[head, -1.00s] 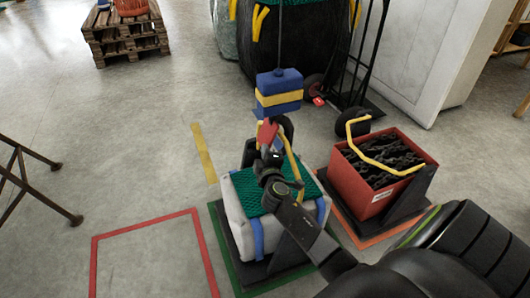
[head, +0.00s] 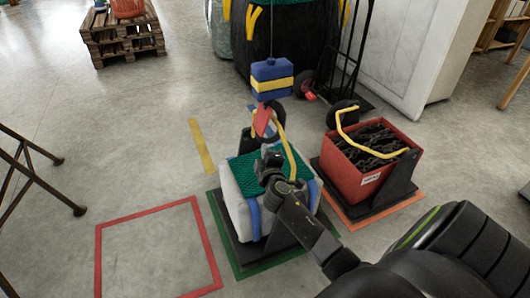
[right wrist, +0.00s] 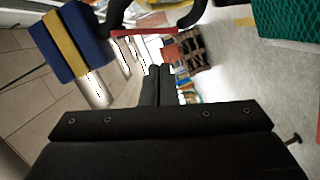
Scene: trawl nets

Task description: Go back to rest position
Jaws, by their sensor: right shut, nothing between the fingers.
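My right gripper (head: 268,158) is shut and empty, in front of the hanging hook block and over the white bale with green netting (head: 246,167). In the right wrist view its closed fingers (right wrist: 157,84) show with nothing between them. The blue and yellow block (head: 271,78) hangs on a cable, with a red piece (head: 263,121) beneath it. The block also shows at upper left in the right wrist view (right wrist: 72,42). My left gripper is not in view.
A red crate of dark chain (head: 368,176) with a yellow handle stands right of the bale. A red floor outline (head: 98,250) lies empty at left. A hand truck (head: 345,75) and big black bag (head: 300,40) stand behind. A pallet (head: 122,36) is far left.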

